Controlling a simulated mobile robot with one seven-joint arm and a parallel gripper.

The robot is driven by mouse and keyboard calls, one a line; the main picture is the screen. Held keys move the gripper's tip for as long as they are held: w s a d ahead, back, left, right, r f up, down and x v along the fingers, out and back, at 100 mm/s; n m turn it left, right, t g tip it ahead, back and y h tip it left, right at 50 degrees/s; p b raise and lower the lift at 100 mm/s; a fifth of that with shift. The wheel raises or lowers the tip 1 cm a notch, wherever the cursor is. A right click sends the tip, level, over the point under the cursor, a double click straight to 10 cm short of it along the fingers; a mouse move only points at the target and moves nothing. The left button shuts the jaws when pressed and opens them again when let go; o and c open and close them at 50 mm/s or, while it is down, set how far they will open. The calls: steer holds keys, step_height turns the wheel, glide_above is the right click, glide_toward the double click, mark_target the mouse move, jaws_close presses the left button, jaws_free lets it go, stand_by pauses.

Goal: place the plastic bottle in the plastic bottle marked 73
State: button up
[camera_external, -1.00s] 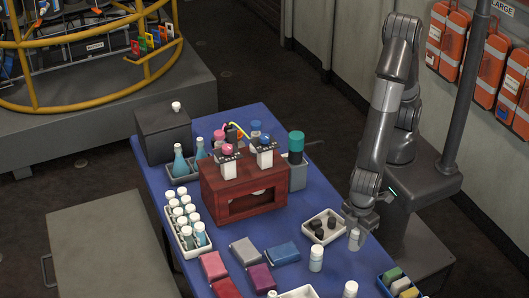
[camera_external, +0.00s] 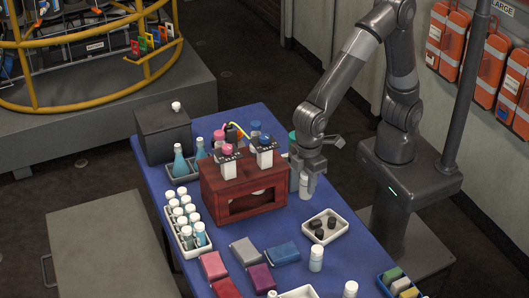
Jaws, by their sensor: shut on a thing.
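My gripper (camera_external: 307,172) is shut on a small white plastic bottle (camera_external: 305,188). It holds the bottle upright just right of the dark red wooden box, near the grey holder with the green-capped bottle (camera_external: 292,143), which my arm partly hides. I cannot tell whether the held bottle touches the table. Other white-capped plastic bottles stand in a pale tray (camera_external: 178,247) at the left. Another white bottle (camera_external: 316,259) stands alone at the front, with one more (camera_external: 350,289) at the bottom edge. No marking 73 is readable on any bottle.
The red wooden box (camera_external: 208,197) carries two pieces with pink and blue tops. A white tray (camera_external: 340,218) holds several black caps. Coloured blocks (camera_external: 245,250) lie at the front. Blue table (camera_external: 365,262) is bare right of the cap tray.

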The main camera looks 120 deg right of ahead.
steer(key=shift+w+a+r, duration=0.1)
steer(key=shift+w+a, duration=0.1)
steer(key=shift+w, duration=0.1)
steer(key=shift+w+a+f, duration=0.2)
steer(key=shift+a+f, duration=2.45)
steer(key=shift+a, duration=0.1)
steer(key=shift+w+a+f, duration=0.2)
steer(key=shift+a+f, duration=2.4)
steer(key=shift+a, duration=0.1)
steer(key=shift+f, duration=0.1)
steer(key=o, duration=1)
steer(key=shift+c, duration=0.2)
